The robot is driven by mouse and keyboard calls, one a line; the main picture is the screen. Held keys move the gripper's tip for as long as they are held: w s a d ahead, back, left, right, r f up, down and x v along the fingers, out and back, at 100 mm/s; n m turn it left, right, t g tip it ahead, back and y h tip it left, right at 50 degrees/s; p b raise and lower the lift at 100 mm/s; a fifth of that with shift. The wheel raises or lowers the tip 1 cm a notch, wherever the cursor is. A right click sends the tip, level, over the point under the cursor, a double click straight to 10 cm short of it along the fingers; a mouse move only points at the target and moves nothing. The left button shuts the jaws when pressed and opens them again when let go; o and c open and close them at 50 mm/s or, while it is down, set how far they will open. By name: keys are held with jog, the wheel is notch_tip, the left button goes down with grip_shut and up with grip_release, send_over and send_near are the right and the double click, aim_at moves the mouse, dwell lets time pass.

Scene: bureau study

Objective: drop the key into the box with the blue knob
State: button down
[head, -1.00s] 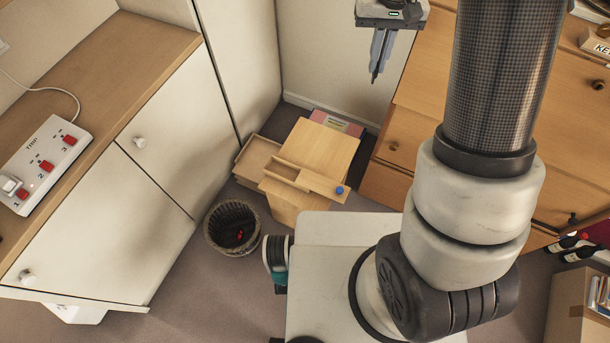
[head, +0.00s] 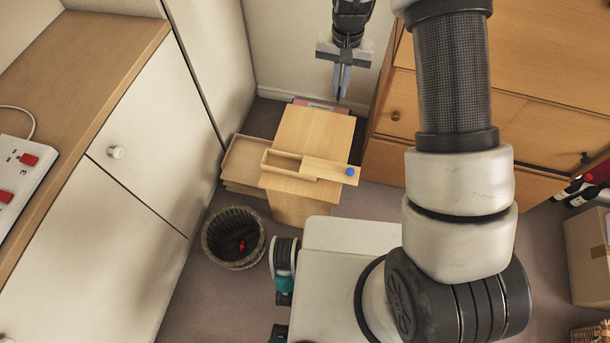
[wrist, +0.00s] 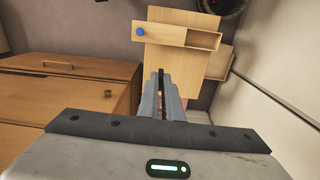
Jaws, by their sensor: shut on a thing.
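The box (head: 283,165) is a small pale wooden box on a small wooden stand (head: 318,131). Its lid (head: 330,171), with a blue knob (head: 349,171), is slid to the right, leaving the left compartment open. The open box (wrist: 204,40) and blue knob (wrist: 140,31) also show in the wrist view. My gripper (head: 341,92) hangs over the far end of the stand, behind and above the box. It is shut on a small dark thing at its tips, which I take as the key (wrist: 161,77); its shape is mostly hidden by the fingers.
A wicker basket (head: 212,246) holding something dark and red stands at left front. A shallow wooden tray (head: 236,165) lies left of the stand. A wooden chest of drawers (head: 560,128) is at right, a white cupboard (head: 140,180) at left, with a power strip (head: 20,165) on top.

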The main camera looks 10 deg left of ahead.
jog(key=shift+s+a+f+m+b, duration=0.35)
jog(key=shift+a+f+b, duration=1.95)
jog(key=shift+f, duration=3.05)
jog(key=shift+s+a+f+m+b, duration=0.35)
jog(key=shift+a+f+b, duration=1.95)
jog(key=shift+f, duration=3.05)
jog(key=shift+s+a+f+m+b, duration=0.15)
jog(key=shift+a+f+m+b, duration=0.35)
jog(key=shift+a+f+b, duration=3.3)
jog(key=d+f+p, duration=0.3)
jog(key=shift+d, duration=0.15)
jog(key=c, duration=1.9)
grip_release()
jog(key=shift+o, duration=0.2)
notch_tip(320, 180, up, 17)
jog(key=p, duration=0.3)
jog(key=shift+r+p, duration=0.15)
jog(key=shift+p, duration=0.25)
